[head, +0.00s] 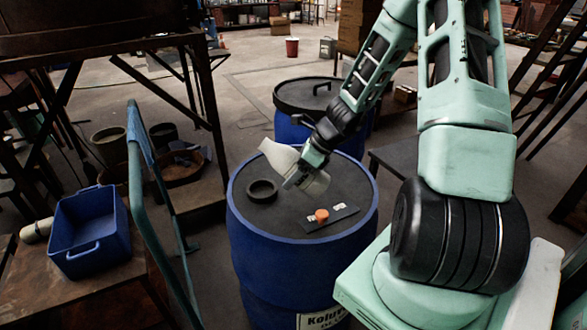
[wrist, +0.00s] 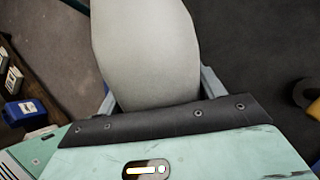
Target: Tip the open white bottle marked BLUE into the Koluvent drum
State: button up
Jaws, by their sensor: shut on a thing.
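The white bottle (head: 283,157) is tilted in my gripper (head: 300,178), above the drum top, its narrow neck end toward the upper left and its wide base at the lower right. In the wrist view the bottle (wrist: 147,50) fills the top middle between the fingers. No BLUE marking shows, and nothing is seen flowing out. The blue drum (head: 285,265) carries a partly cut-off label (head: 322,319) reading "Kolu". On its dark top stands a black ring (head: 262,190), at the left, below the bottle's neck in the picture and apart from it.
An orange cap (head: 321,215) sits on a dark strip on the drum top. Another blue drum (head: 310,96) with a closed dark lid stands behind. A blue crate (head: 88,232) is on a table at left, beside a teal rail (head: 150,215). Open floor lies beyond.

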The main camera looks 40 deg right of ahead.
jog(key=shift+s+d+f+g+h+p, duration=0.15)
jog(key=shift+s+f+g+h+p, duration=0.3)
jog(key=shift+p, duration=1.35)
jog(key=shift+d+f+g+h+p, duration=0.2)
jog(key=shift+g+p, duration=0.45)
jog(key=shift+p, duration=1.15)
jog(key=shift+s+f+g+h+p, duration=0.2)
jog(key=shift+f+g+h+p, duration=0.7)
jog(key=shift+p, duration=2.9)
jog(key=shift+f+m+g+h+p, duration=0.35)
jog(key=shift+g+p, duration=0.75)
jog(key=shift+p, duration=2.1)
jog(key=shift+r+p, duration=0.25)
jog(key=shift+p, duration=0.35)
jog(key=shift+w+r+g+h+p, duration=0.1)
jog(key=shift+r+g+h+p, duration=0.2)
jog(key=shift+g+p, duration=0.2)
jog(key=shift+w+a+r+g, duration=0.1)
jog(key=shift+r+g, duration=0.3)
jog(key=shift+w+a+r+g+h+b, duration=0.1)
jog(key=shift+w+r+g+h+b, duration=0.1)
jog(key=shift+r+g+h, duration=0.3)
jog(key=shift+w+a+r+g+h+b, duration=0.1)
jog(key=shift+w+r+g+h+b, duration=0.15)
jog(key=shift+r+g, duration=0.3)
